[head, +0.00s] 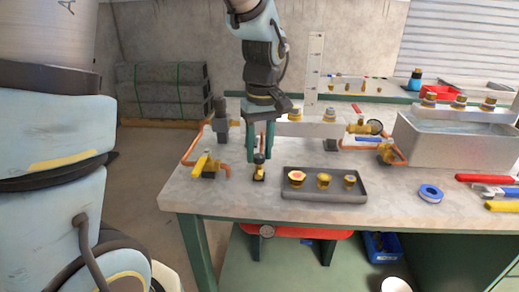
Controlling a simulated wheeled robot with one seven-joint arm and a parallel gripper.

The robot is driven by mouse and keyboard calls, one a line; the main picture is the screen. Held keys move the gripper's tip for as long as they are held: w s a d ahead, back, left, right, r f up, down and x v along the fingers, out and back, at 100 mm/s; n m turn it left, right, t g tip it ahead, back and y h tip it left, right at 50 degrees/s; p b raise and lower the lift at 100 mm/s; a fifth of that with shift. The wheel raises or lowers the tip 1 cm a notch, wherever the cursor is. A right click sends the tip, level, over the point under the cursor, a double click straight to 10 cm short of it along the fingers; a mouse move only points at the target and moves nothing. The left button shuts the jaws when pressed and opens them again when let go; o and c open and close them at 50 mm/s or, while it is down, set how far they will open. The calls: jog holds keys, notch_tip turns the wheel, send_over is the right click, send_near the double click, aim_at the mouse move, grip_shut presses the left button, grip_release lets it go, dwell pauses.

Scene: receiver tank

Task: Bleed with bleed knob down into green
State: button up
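My gripper (260,159) points straight down at the front left of the bench, its two teal fingers apart. A small dark-topped brass fitting (259,172), which looks like the bleed knob, stands upright between and just below the fingertips. Whether the fingers touch it is too small to tell. A yellow-handled valve (204,164) on copper pipe is left of my gripper.
A dark tray (323,194) with several brass fittings lies right of my gripper. A blue-handled valve (374,143), a water tub (452,142), a blue tape roll (430,193) and coloured tools (489,191) are farther right.

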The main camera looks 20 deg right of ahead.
grip_shut()
jog(key=shift+m, duration=0.3)
jog(key=m+p, duration=0.1)
jog(key=m, duration=0.2)
jog(key=shift+r+p, duration=0.1)
jog(key=shift+p, duration=0.3)
jog(key=shift+m+p, duration=0.75)
jog(key=shift+m, duration=1.45)
jog(key=shift+o, duration=2.3)
grip_release()
